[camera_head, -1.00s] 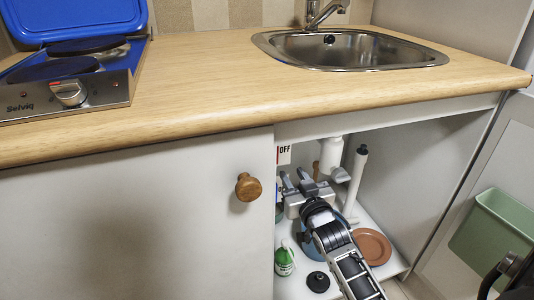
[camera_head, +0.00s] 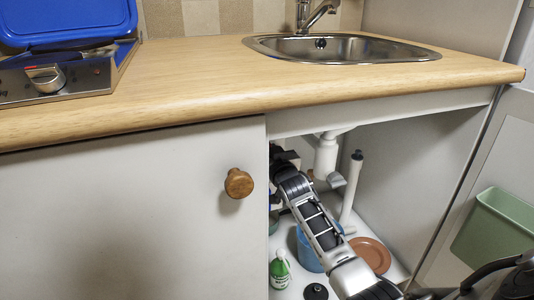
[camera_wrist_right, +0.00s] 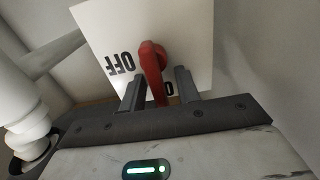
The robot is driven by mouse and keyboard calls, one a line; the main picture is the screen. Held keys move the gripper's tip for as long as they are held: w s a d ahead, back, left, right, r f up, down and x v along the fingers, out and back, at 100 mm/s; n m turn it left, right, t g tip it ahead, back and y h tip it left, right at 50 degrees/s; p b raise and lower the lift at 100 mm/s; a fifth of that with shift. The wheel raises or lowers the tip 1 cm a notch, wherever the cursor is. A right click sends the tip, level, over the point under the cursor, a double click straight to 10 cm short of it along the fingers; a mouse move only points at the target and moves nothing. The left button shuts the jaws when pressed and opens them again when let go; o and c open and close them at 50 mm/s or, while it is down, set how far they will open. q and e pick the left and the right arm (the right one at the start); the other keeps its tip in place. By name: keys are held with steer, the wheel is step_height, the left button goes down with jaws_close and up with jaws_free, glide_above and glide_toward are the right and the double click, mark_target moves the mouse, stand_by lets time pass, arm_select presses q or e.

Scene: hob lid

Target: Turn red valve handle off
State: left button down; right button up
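The red valve handle (camera_wrist_right: 153,68) shows in the right wrist view in front of a white plate (camera_wrist_right: 190,35) with the word OFF, seen upside down, on its left. A second label low on the plate is partly hidden. My right gripper (camera_wrist_right: 159,76) is open, with one finger on each side of the handle's lower end. I see a gap at the right finger; contact at the left is unclear. In the head view my right arm (camera_head: 320,228) reaches into the cupboard, and the closed door hides the handle and most of the gripper. My left gripper is not in view.
The wooden-knobbed door (camera_head: 130,215) stands left of the opening. Inside are white drain pipes (camera_head: 326,155), a blue container (camera_head: 306,252), a brown plate (camera_head: 371,254) and a green-white bottle (camera_head: 280,270). The countertop (camera_head: 190,80) lies above, and a green bin (camera_head: 495,230) is at right.

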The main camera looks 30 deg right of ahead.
jaws_close()
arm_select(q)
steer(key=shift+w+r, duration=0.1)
